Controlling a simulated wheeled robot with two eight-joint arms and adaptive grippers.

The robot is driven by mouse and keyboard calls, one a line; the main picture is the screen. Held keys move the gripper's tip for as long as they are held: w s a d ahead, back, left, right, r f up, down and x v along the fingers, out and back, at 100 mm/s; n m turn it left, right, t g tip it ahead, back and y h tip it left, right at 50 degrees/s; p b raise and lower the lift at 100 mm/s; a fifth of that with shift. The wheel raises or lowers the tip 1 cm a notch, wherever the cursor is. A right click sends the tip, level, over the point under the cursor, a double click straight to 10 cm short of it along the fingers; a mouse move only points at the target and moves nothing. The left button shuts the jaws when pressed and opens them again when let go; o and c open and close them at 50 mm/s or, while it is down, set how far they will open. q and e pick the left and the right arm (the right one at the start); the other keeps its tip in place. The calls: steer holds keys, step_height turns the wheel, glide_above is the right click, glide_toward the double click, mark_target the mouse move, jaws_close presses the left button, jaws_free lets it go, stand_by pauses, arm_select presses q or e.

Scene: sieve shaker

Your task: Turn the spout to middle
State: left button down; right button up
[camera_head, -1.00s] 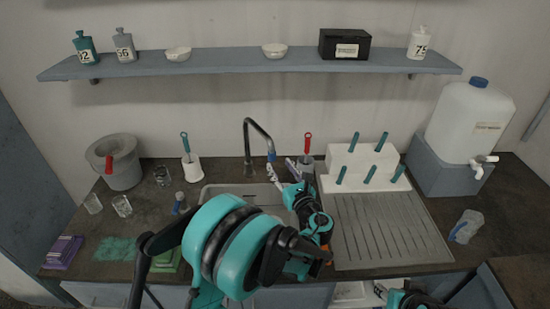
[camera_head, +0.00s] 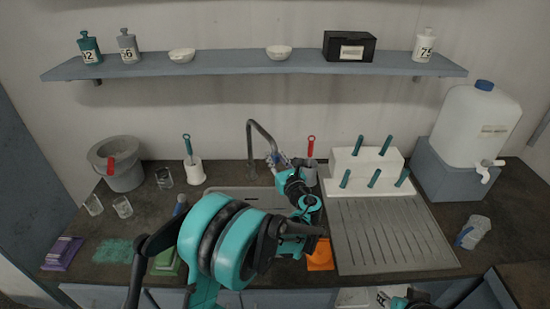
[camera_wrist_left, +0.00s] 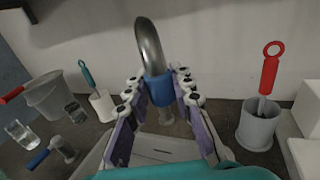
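The spout is a curved metal tap (camera_head: 262,132) over the sink (camera_head: 228,192) in the head view. Its blue end (camera_wrist_left: 159,88) shows in the wrist view, pointing down. My left gripper (camera_head: 277,160) is at the spout's end. In the wrist view its two fingers (camera_wrist_left: 160,92) stand apart, one on each side of the blue end. Small gaps seem to show beside it; contact is not clear. My right gripper (camera_head: 384,298) is at the bottom edge of the head view, far from the spout, and mostly cut off.
A grey holder with a red-handled brush (camera_wrist_left: 267,80) stands right of the spout. A white drying rack (camera_head: 362,162) and ribbed drainboard (camera_head: 388,235) lie further right. A grey bucket (camera_head: 125,170), several glasses and a white brush holder (camera_head: 194,172) stand left. A shelf (camera_head: 255,67) runs above.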

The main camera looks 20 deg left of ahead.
stand_by(0.3)
arm_select(q)
steer(key=s+a+m+t+h+b, duration=0.1)
steer(key=s+a+h, duration=0.3)
steer(key=a, duration=0.4)
steer(key=shift+s+a+m+t, duration=0.4)
steer(key=shift+s+m+t, duration=0.25)
steer(key=shift+m, duration=0.25)
steer(key=shift+f, duration=0.1)
steer(key=c, duration=1.3)
jaws_free()
steer(key=shift+s, duration=0.1)
